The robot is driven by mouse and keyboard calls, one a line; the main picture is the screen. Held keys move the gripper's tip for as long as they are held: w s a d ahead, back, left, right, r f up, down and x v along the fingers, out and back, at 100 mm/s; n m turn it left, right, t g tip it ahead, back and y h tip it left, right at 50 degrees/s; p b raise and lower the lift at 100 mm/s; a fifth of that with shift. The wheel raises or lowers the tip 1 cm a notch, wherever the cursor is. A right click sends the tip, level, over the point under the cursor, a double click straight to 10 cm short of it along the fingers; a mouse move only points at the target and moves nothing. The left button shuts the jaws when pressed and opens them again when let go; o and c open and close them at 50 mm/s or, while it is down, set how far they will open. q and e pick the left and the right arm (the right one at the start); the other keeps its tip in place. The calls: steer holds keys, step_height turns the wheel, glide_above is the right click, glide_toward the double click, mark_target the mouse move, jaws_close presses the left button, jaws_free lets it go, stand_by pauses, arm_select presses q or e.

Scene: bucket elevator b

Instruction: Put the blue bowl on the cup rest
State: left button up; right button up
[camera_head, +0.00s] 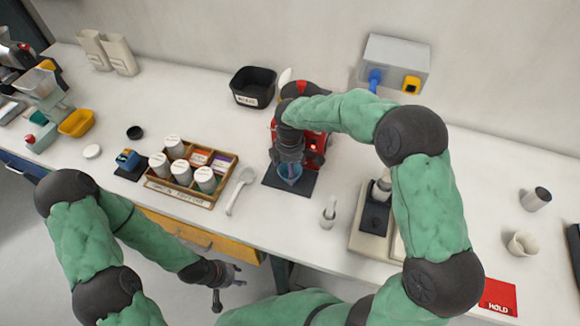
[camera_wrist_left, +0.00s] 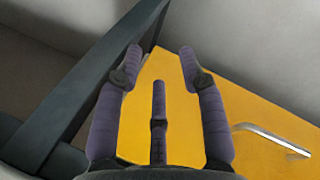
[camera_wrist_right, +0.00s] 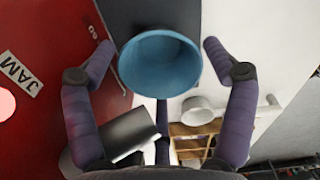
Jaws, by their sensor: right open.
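The blue bowl (camera_head: 289,173) is at the front of the red machine (camera_head: 316,147), over a dark mat (camera_head: 302,187). My right gripper (camera_head: 289,160) is directly above the bowl and hides part of it. In the right wrist view the bowl (camera_wrist_right: 160,62) lies between the fingertips of my right gripper (camera_wrist_right: 159,44), which are spread with gaps on both sides. I cannot tell which part is the cup rest, or exactly what the bowl touches. My left gripper (camera_head: 230,284) is open and empty, below the counter front; the left wrist view shows its spread fingers (camera_wrist_left: 160,66).
A wooden organizer with white canisters (camera_head: 204,180) and a spoon (camera_head: 240,190) are left of the mat. A black bin (camera_head: 253,87) stands behind. A scale-like device (camera_head: 372,222) is to the right. A yellow drawer front (camera_wrist_left: 250,130) faces my left gripper.

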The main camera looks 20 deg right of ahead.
step_height(320, 180, up, 12)
steer(key=p, duration=0.2)
steer(key=shift+r+p, duration=0.1)
steer(key=shift+p, duration=0.2)
stand_by(1.7)
